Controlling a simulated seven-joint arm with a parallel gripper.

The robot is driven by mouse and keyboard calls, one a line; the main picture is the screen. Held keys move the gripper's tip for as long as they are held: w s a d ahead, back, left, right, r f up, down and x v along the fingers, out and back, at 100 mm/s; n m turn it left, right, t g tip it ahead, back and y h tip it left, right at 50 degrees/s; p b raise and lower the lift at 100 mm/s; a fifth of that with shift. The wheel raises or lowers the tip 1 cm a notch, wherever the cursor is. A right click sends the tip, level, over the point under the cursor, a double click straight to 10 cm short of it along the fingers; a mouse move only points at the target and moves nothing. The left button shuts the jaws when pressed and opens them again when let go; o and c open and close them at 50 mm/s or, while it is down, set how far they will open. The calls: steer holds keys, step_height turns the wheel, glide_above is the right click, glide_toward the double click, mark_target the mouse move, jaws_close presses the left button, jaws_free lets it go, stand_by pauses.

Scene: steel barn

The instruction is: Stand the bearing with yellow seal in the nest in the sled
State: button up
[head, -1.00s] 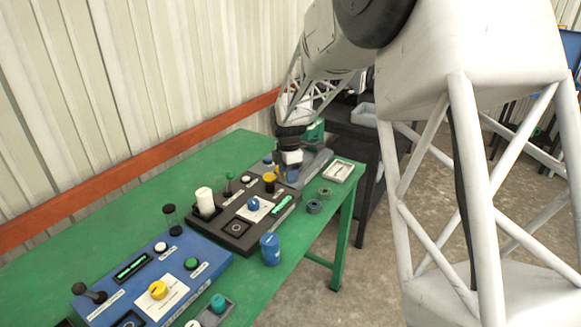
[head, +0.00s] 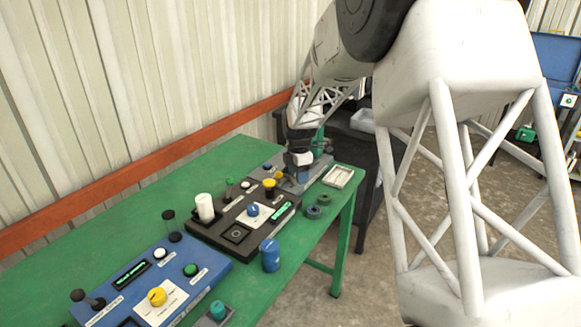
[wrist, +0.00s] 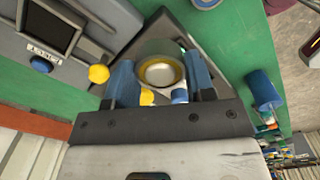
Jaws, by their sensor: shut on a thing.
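In the wrist view my gripper (wrist: 160,82) is shut, its two blue fingers on either side of a round bearing with a yellow ring (wrist: 160,72) and a pale metal centre. A dark grey angled plate (wrist: 178,32) lies under and beyond the bearing; I cannot tell whether they touch. In the head view my gripper (head: 299,166) is low over a grey unit (head: 316,173) at the far end of the green table; the bearing is hidden there. I cannot make out the sled or its nest clearly in either view.
A black control panel (head: 213,230) and a blue one (head: 205,282) stand nearer on the table. A blue cylinder (head: 270,256), two ring-shaped parts (head: 314,212) (head: 324,199) and a white tray (head: 338,176) lie along its right edge. A yellow knob (wrist: 98,74) sits beside the left finger.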

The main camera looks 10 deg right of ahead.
steer(key=w, duration=0.5)
steer(key=w+f, duration=0.1)
steer(key=w, duration=0.8)
steer(key=shift+w+d+f, duration=0.2)
steer(key=shift+w+d, duration=0.15)
steer(key=shift+d, duration=0.05)
steer(key=shift+f, duration=0.15)
steer(key=shift+f, duration=1.65)
steer(key=shift+f, duration=0.15)
steer(key=o, duration=1)
steer(key=shift+o, duration=0.2)
steer(key=shift+r, duration=0.2)
